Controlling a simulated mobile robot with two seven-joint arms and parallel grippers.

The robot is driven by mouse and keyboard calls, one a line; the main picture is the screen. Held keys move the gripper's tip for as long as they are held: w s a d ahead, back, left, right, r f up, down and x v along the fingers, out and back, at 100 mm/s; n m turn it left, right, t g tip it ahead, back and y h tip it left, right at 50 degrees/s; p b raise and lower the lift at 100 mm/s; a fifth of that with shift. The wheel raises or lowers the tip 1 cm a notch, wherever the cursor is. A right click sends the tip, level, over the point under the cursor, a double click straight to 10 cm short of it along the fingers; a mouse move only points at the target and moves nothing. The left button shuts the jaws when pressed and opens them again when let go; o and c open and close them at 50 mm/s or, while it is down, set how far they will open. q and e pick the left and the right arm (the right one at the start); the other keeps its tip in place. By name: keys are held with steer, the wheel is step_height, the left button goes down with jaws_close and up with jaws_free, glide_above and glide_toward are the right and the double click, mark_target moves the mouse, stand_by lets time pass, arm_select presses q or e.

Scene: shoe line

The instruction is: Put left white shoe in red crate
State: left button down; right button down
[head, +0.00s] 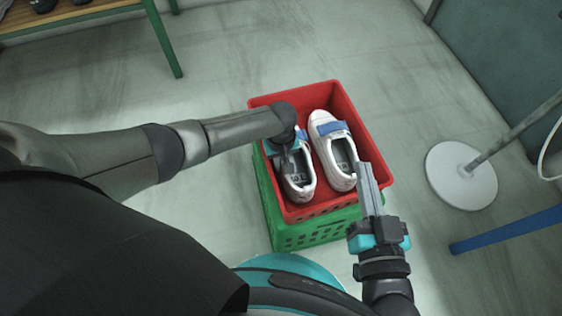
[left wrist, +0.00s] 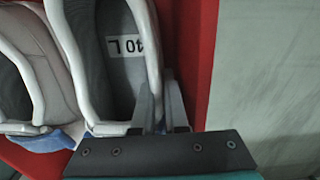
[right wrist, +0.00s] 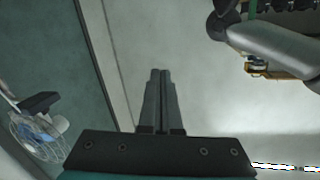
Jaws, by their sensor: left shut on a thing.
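The left white shoe (head: 299,188) is inside the red crate (head: 318,209), on its left side. Its insole label reads "40 L" in the left wrist view (left wrist: 115,75). My left gripper (head: 287,158) is shut on the shoe's side rim; in the left wrist view its fingers (left wrist: 160,95) straddle that rim. The arm hides part of the shoe's front, and I cannot tell whether its sole touches the crate floor. My right gripper (head: 366,170) is shut and empty, near the crate's right front corner; its fingers are together in the right wrist view (right wrist: 159,78).
Another white shoe (head: 331,150) with a blue strap lies in the red crate, to the right. The red crate sits on a green crate (head: 310,236). A round white stand base (head: 461,176) is to the right. A green-legged bench (head: 165,45) is at the upper left.

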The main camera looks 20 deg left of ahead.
arm_select(q)
steer(key=c, duration=0.9)
jaws_free()
steer(key=shift+o, duration=0.2)
arm_select(e)
steer(key=shift+w+f, duration=0.1)
arm_select(q)
steer(key=shift+s+a+r+p, duration=0.1)
steer(key=shift+r+p, duration=0.45)
steer(key=shift+r, duration=0.05)
steer(key=shift+r+p, duration=0.6)
steer(key=shift+r, duration=0.2)
step_height(320, 180, up, 2)
steer(key=shift+p, duration=0.75)
steer(key=shift+r+p, duration=0.6)
steer(key=shift+r, duration=0.2)
steer(key=shift+r+p, duration=0.65)
steer(key=shift+r, duration=0.25)
arm_select(e)
steer(key=s+d+f+g+h, duration=0.2)
steer(key=s+d+g+h, duration=0.25)
steer(key=d+g, duration=0.55)
arm_select(q)
step_height(320, 180, up, 7)
steer(key=p, duration=0.5)
arm_select(e)
step_height(320, 180, down, 10)
steer(key=s+d+g+h, duration=0.1)
steer(key=s+g, duration=0.1)
steer(key=shift+g, duration=0.3)
